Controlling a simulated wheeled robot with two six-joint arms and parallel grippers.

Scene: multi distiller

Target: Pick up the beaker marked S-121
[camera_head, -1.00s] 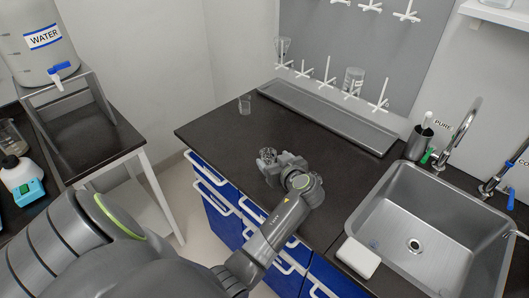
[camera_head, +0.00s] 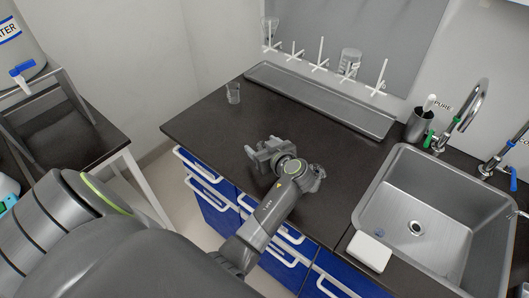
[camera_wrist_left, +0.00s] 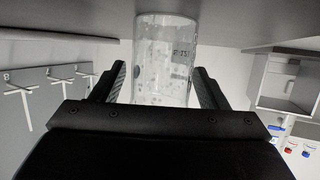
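A clear glass beaker (camera_wrist_left: 160,65) with a small dark label fills the middle of the left wrist view. The label seems to end in 121 but is hard to read. The beaker lies between the lines of the fingers, and its lower picture part is hidden behind the gripper body. My left gripper (camera_head: 258,150) hangs low over the dark counter with its fingers apart; it also shows in the left wrist view (camera_wrist_left: 160,75). A clear beaker (camera_head: 233,93) stands near the counter's left edge. I cannot tell whether both views show the same beaker. My right gripper is out of view.
A drying rack with white pegs (camera_head: 321,52) holds glassware above a long metal tray (camera_head: 315,100). A steel sink (camera_head: 430,205) with a tap is at right. A white block (camera_head: 369,251) lies by the sink. The counter (camera_head: 205,128) is bare around the gripper.

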